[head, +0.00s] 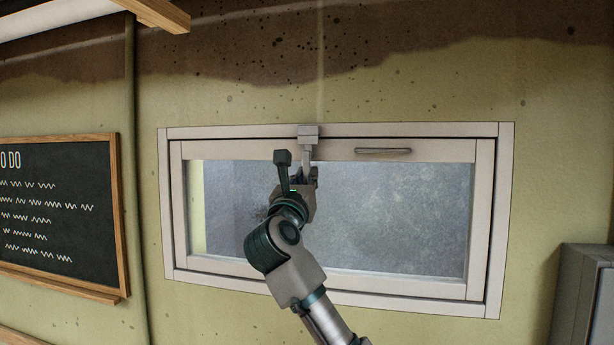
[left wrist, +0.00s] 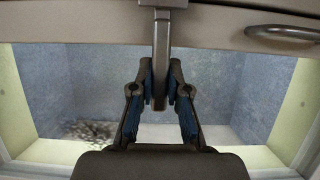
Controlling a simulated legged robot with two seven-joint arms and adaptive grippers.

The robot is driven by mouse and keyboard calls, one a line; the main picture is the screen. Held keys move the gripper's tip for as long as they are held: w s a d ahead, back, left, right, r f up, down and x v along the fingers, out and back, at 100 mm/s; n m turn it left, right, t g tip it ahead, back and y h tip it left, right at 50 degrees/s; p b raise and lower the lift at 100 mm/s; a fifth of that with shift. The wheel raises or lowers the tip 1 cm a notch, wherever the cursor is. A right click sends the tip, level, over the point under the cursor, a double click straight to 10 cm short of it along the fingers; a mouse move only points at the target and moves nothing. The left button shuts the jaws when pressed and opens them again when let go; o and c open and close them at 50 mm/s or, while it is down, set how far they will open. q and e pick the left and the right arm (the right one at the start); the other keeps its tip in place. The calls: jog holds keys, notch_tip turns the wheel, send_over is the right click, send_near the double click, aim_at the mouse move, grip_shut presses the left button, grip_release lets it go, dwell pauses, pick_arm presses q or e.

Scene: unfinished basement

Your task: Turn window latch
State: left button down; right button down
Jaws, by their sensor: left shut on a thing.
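The window latch (head: 308,134) sits at the top middle of the white window frame (head: 505,220). Its grey lever (left wrist: 162,55) hangs straight down over the sash in the left wrist view. My left gripper (left wrist: 160,88) is shut on the lower part of the lever, one finger on each side. In the head view my left gripper (head: 304,178) is at the lever's lower end, in front of the glass, and partly hides it. My right gripper is in neither view.
A metal pull handle (head: 383,151) is on the sash's top rail, right of the latch; it also shows in the left wrist view (left wrist: 283,33). A chalkboard (head: 60,215) hangs at left. A grey cabinet (head: 585,295) stands at lower right. A wooden beam (head: 158,14) is overhead at left.

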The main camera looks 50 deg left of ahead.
pick_arm(q)
jog(key=shift+w+f, duration=0.2)
jog(key=shift+f, duration=0.05)
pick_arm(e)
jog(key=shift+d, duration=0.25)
pick_arm(q)
jog(key=c, duration=1.3)
grip_release()
jog(key=shift+o, duration=0.9)
jog(key=shift+w, duration=0.1)
jog(key=shift+w+a, duration=0.1)
jog(key=shift+w, duration=0.05)
jog(key=shift+s, duration=0.45)
jog(key=v, duration=1.1)
jog(key=shift+d, duration=0.4)
jog(key=shift+w+a+f, duration=0.15)
jog(key=shift+a+f, duration=0.05)
jog(key=shift+a, duration=0.05)
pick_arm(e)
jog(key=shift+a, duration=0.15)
